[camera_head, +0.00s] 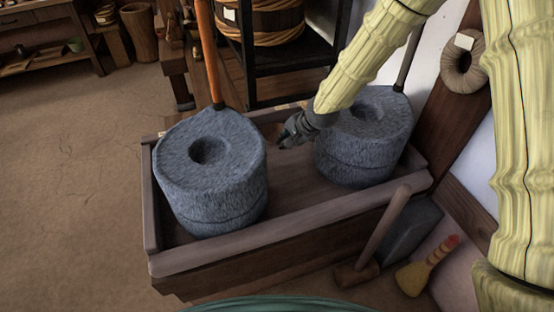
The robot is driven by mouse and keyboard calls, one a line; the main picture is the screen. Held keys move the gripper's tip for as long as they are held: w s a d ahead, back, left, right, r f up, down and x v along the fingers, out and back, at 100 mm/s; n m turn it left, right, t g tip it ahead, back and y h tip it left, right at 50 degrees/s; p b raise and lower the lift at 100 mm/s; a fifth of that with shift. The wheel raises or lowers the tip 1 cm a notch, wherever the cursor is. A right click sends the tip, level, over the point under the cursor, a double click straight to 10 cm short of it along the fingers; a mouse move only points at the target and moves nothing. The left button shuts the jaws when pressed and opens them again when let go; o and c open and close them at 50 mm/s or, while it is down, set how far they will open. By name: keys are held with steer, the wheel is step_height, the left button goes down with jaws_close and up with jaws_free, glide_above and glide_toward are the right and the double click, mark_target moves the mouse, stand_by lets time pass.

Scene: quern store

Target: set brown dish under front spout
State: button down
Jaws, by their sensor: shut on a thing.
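My gripper (284,139) reaches in from the upper right and hangs over the gap between two grey stone querns, its fingers pointing left. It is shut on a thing. A small reddish-brown patch (271,131) shows at its fingertips and looks like part of the brown dish; the rest is hidden or blends with the wood. The left quern (220,180) is nearer, with a round hole in its top and an orange upright handle. The right quern (362,150) is partly behind my gripper and has a dark handle. I cannot make out a spout on either.
Both querns stand in a wooden trough (290,228) with raised rims; its floor between them is bare. A mallet (375,245), a grey slab (412,228) and a brush (425,268) are at the lower right. A black rack (290,65) stands behind. The floor at left is clear.

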steer(key=f, duration=0.3)
steer(key=f+b, duration=0.1)
steer(key=f, duration=0.1)
steer(key=shift+a+f, duration=0.35)
steer(key=shift+f+b, duration=0.5)
steer(key=shift+f, duration=1.4)
steer(key=shift+f, duration=0.1)
steer(key=c, duration=1.8)
jaws_free()
steer(key=shift+c, duration=0.2)
steer(key=p+v, duration=0.2)
steer(key=v, duration=1)
steer(key=shift+d, duration=0.1)
